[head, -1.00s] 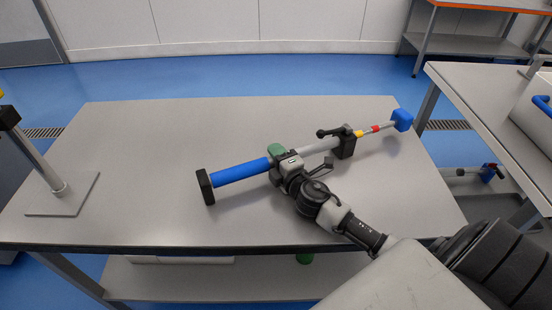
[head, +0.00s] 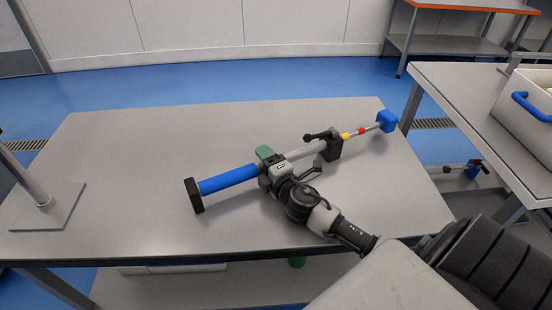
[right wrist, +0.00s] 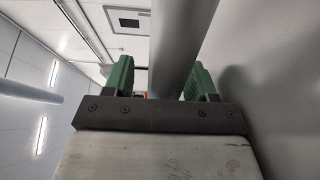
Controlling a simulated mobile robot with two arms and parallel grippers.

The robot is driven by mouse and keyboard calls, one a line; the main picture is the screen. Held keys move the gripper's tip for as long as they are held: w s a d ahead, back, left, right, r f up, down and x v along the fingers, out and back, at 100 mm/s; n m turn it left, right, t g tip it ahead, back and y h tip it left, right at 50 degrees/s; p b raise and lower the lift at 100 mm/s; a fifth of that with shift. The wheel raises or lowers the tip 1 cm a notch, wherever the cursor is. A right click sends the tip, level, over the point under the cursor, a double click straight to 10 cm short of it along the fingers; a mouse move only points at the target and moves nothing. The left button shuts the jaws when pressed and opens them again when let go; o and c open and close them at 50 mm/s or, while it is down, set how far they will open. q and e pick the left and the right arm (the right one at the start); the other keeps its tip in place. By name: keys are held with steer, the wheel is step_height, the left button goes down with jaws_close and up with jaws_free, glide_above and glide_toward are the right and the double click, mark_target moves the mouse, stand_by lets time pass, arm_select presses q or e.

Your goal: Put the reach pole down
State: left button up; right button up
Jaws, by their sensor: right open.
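The reach pole (head: 228,179) lies slantwise across the grey table (head: 125,150) in the head view. It has a blue grip with a black end plate at the left, a grey shaft, a black clamp block, yellow and red bands, and a blue block at the far right tip. My right gripper (head: 267,165) is at the shaft just right of the blue grip. In the right wrist view, the grey shaft (right wrist: 178,50) runs between the green fingers of my open right gripper (right wrist: 160,75), with gaps beside it. My left gripper is not in view.
A post on a flat square base (head: 52,208) stands at the table's left. A second table (head: 455,95) at the right bears a white tub (head: 520,115) with a blue handle. Another pole-like tool (head: 462,167) is low between the tables. The table's back left is clear.

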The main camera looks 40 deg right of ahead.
steer(key=s, duration=0.3)
steer(key=s+b, duration=0.1)
steer(key=s, duration=0.6)
steer(key=shift+s+a+f, duration=0.15)
steer(key=shift+a, duration=0.15)
steer(key=shift+s+b, duration=0.3)
steer(key=shift+s, duration=0.4)
steer(key=shift+a, duration=0.1)
